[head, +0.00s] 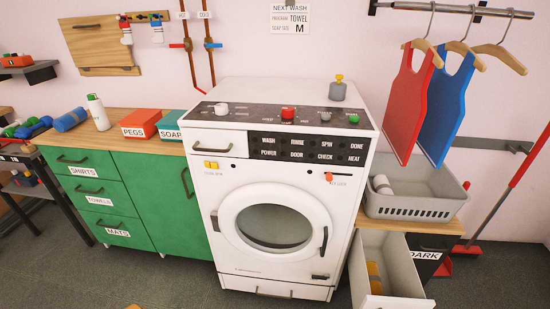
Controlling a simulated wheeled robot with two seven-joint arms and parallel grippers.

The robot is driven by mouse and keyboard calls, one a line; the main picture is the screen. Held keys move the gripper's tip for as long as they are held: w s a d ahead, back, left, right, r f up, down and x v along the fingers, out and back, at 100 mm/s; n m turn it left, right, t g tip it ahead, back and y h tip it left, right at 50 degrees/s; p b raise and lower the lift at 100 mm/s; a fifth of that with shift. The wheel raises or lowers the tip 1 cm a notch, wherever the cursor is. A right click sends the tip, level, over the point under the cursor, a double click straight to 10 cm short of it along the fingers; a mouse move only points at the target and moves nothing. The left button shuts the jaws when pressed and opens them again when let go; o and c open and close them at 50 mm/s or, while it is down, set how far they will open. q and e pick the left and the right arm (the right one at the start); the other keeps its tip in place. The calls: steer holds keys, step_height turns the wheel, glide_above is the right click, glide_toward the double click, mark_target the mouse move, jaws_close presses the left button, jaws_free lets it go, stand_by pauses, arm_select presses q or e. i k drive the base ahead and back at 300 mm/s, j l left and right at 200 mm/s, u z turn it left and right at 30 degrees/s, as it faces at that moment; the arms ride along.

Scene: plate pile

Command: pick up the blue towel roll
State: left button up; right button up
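A blue towel roll (70,119) lies on its side at the left end of the wooden countertop (112,134), above the green drawers. Its surface is plain blue and nothing covers it. A white bottle (98,112) stands just to its right, very close to it. Neither of my grippers shows in the head view.
More blue and green rolls (33,127) lie on a dark rack at the far left. A red PEGS box (141,123) and a teal SOAP box (170,126) stand right of the bottle. A white washing machine (225,181) fills the middle. A drawer (401,268) is open at right.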

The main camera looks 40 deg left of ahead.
mark_target(73, 118)
steer(key=u, duration=2.7)
steer(key=i+j+z, duration=0.65)
steer(key=i+j, duration=0.3)
steer(key=i+j+z, duration=0.2)
steer(key=j, duration=0.2)
steer(key=i+j+z, duration=0.45)
steer(key=j, duration=0.45)
steer(key=i+j+z, duration=0.2)
steer(key=j, duration=0.3)
steer(key=i+j+z, duration=0.2)
steer(key=j, duration=0.3)
steer(key=k, duration=0.1)
